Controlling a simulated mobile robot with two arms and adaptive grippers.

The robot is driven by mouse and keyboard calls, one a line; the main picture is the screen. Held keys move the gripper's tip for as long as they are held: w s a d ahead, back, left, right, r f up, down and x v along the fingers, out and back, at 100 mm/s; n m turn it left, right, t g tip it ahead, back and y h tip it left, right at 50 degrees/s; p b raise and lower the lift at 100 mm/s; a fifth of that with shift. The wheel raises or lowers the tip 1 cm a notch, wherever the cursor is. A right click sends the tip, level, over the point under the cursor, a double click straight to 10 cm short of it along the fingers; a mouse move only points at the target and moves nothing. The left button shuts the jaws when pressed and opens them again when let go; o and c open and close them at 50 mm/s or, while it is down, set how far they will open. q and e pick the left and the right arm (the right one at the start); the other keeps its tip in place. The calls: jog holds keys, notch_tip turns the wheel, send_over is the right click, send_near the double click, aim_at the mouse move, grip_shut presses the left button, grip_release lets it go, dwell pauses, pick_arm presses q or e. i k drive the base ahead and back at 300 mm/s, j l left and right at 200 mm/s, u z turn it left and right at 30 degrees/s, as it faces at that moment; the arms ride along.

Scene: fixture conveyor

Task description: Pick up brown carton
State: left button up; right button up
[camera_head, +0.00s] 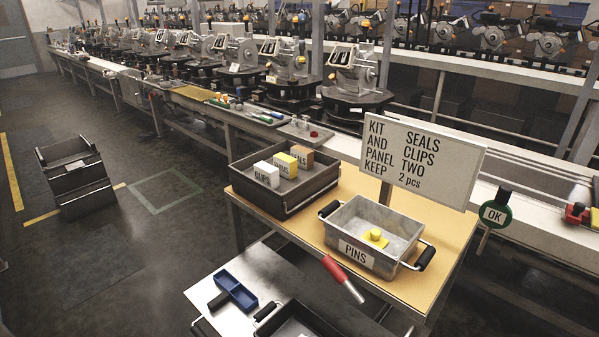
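The brown carton (300,154) stands in a dark grey crate (273,211) on the tan-topped table. It is the rearmost and rightmost of three small cartons in a slanting row. A yellow carton (285,164) stands just in front of it to the left, and a white carton (266,173) is nearest the front. The cartons have printed labels too small to read surely. The yellow carton partly hides the brown one's lower left side. Neither of my grippers shows in the head view.
A grey metal bin marked PINS (366,253) holds a yellow part beside the crate. A large sign (423,160) stands behind them. A red-handled tool (340,277) lies near the table's front edge. A blue tray (235,290) lies on the lower metal surface.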

aim_at(304, 156)
jog(key=i+j+z, duration=0.2)
jog(key=j, duration=0.35)
jog(key=i+j+z, duration=0.15)
jog(key=i+j, duration=0.15)
jog(key=j, duration=0.3)
jog(key=i+j+z, duration=0.2)
jog(key=j, duration=0.45)
jog(key=i+j+z, duration=0.2)
jog(key=j, duration=0.45)
jog(key=j+z, duration=0.15)
jog(key=j, duration=0.45)
jog(key=j+z, duration=0.2)
jog(key=j, duration=0.5)
jog(key=i+j+z, duration=0.25)
jog(key=j, duration=0.45)
jog(key=i+j+z, duration=0.2)
jog(key=j, duration=0.55)
jog(key=j+z, duration=0.25)
jog(key=j, duration=0.5)
jog(key=i+j+z, duration=0.1)
jog(key=j+z, duration=0.15)
jog(key=j, duration=0.55)
